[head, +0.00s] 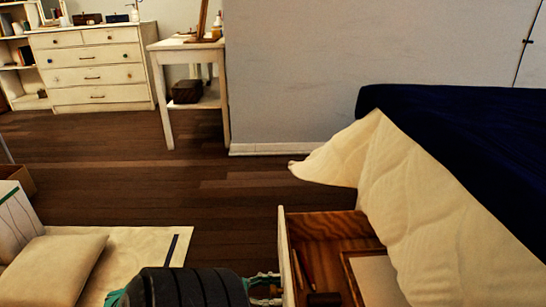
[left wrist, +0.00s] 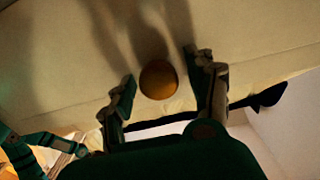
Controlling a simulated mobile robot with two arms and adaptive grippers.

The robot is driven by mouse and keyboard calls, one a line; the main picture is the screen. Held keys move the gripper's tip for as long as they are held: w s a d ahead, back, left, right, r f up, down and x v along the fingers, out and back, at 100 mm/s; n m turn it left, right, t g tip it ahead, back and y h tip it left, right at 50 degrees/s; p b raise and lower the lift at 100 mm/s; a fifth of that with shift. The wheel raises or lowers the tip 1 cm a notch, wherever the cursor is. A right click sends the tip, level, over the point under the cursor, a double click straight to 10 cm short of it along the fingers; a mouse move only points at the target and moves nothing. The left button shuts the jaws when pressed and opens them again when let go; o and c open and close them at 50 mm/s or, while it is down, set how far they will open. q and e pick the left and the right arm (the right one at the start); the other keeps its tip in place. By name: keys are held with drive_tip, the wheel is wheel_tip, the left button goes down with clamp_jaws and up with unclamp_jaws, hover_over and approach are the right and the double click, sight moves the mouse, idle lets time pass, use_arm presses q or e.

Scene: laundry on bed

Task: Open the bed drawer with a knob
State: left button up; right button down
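The bed drawer (head: 286,262) stands out from under the bed, and its wooden inside shows in the head view. My left gripper (head: 268,288) is at the outer side of the drawer front, low in the head view. In the left wrist view the round, brass-coloured knob (left wrist: 159,79) sits on the pale drawer front (left wrist: 250,35). The two fingers of my left gripper (left wrist: 163,90) are spread on either side of the knob, with a gap visible on each side.
The bed with a dark blue cover (head: 450,130) and a hanging cream quilt (head: 410,200) is at the right. A cushion (head: 55,268) lies on a pale mat (head: 150,240) at the left. Bare wooden floor (head: 200,190) lies beyond; a white dresser (head: 90,75) stands at the back.

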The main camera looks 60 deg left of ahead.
use_arm(q)
drive_tip(key=v, duration=1.2)
idle(0.6)
